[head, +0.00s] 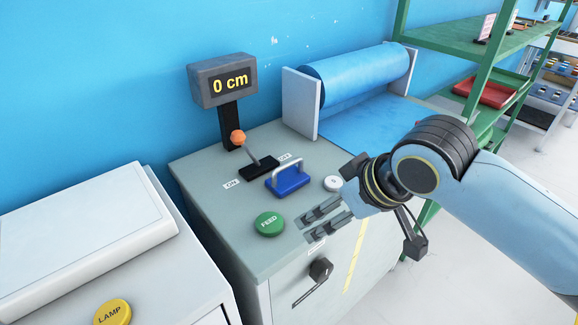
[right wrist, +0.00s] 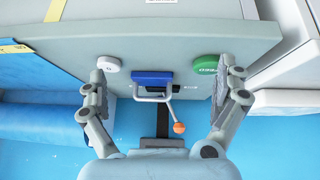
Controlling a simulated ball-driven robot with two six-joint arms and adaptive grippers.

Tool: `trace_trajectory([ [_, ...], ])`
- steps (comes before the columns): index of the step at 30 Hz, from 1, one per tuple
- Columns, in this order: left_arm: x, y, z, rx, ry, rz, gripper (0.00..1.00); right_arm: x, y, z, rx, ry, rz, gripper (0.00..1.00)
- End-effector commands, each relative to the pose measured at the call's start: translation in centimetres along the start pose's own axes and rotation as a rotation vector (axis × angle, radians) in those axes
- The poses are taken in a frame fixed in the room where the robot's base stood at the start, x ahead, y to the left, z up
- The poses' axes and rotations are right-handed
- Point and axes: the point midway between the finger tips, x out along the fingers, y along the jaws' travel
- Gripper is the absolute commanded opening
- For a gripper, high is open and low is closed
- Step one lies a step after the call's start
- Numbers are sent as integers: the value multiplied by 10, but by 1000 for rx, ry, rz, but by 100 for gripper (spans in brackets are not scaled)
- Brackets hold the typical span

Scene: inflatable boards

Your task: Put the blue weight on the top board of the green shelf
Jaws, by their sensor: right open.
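The blue weight (head: 290,181) is a blue block with a grey loop handle. It stands on the grey machine top between the lever and the white button. In the right wrist view the blue weight (right wrist: 152,77) lies between my finger tips, further off, with its handle toward the camera's lower side. My right gripper (head: 318,219) is open and empty, to the right of and nearer than the weight, beside the green FEED button. The green shelf (head: 440,36) stands at the upper right; its top board carries a few small items. My left gripper is not in view.
Around the weight are a lever with an orange knob (head: 237,138), a green FEED button (head: 269,224) and a white button (head: 333,183). A display (head: 224,81) reads 0 cm. A blue roll (head: 355,72) stands behind. A red tray (head: 490,93) lies on a lower shelf board.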

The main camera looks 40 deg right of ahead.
Motion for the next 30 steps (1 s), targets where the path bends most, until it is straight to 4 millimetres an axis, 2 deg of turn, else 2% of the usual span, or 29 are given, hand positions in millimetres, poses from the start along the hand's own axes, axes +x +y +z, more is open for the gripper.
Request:
trace_trajectory([
  [1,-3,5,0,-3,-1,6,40,-1,8,-23,-3,51,-5,100],
  [3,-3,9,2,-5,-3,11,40,2,15,-48,7,115,-18,100],
  [6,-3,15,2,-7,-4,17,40,5,22,-73,21,179,-34,100],
  [9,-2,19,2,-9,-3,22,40,16,26,-86,32,208,-42,100],
  [15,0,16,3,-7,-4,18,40,48,24,-93,34,211,-44,100],
  [22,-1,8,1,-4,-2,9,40,68,22,-99,33,210,-45,100],
  [30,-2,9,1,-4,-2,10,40,106,20,-108,31,209,-43,100],
])
